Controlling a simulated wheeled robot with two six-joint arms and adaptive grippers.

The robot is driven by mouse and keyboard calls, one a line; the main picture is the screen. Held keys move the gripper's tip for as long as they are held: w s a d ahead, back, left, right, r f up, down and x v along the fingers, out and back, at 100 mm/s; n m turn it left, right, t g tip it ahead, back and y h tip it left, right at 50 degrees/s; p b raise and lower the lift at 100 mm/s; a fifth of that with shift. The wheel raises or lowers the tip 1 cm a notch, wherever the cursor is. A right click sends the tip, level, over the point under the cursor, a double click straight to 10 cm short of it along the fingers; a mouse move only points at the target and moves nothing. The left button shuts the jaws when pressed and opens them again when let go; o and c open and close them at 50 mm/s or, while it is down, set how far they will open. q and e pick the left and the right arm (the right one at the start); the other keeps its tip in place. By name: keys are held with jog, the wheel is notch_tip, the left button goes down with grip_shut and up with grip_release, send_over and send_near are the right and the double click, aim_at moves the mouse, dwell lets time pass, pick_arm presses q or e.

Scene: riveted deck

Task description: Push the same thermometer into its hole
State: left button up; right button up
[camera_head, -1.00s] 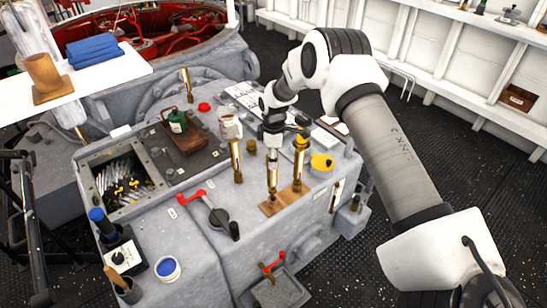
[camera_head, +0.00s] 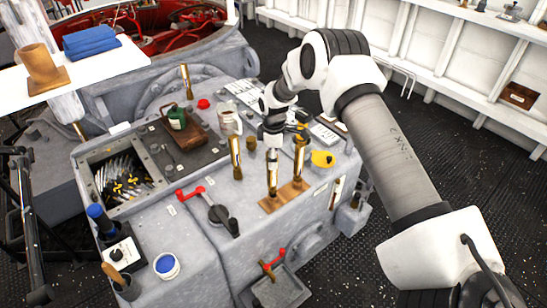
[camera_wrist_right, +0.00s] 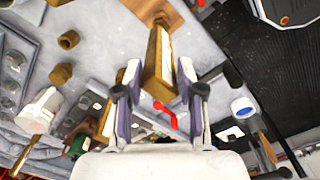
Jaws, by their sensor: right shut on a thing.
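A brass thermometer with a pale scale (camera_head: 272,175) stands upright with its lower end at a wooden block (camera_head: 270,205) near the front edge of the grey housing. I cannot tell how deep it sits in its hole. My right gripper (camera_head: 273,148) is above it, shut on its top end. In the right wrist view the fingers (camera_wrist_right: 158,78) flank the brass thermometer (camera_wrist_right: 154,62), and part of the wooden block (camera_wrist_right: 170,12) shows beyond. A second brass thermometer (camera_head: 298,160) stands upright at the block's right part. My left gripper is out of view.
Another brass thermometer (camera_head: 236,160) stands just left of the held one. A yellow object (camera_head: 322,159) lies to the right. A red-handled black lever (camera_head: 217,212) is at the front left. An open bin (camera_head: 128,205) holds several shiny parts.

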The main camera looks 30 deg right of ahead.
jog(key=shift+f+b, duration=0.75)
jog(key=shift+f, duration=0.3)
dwell(0.4)
jog(key=o, duration=1.3)
jog(key=shift+c, duration=0.2)
jog(key=shift+r, duration=0.1)
notch_tip(320, 180, up, 12)
jog(key=shift+s, duration=0.1)
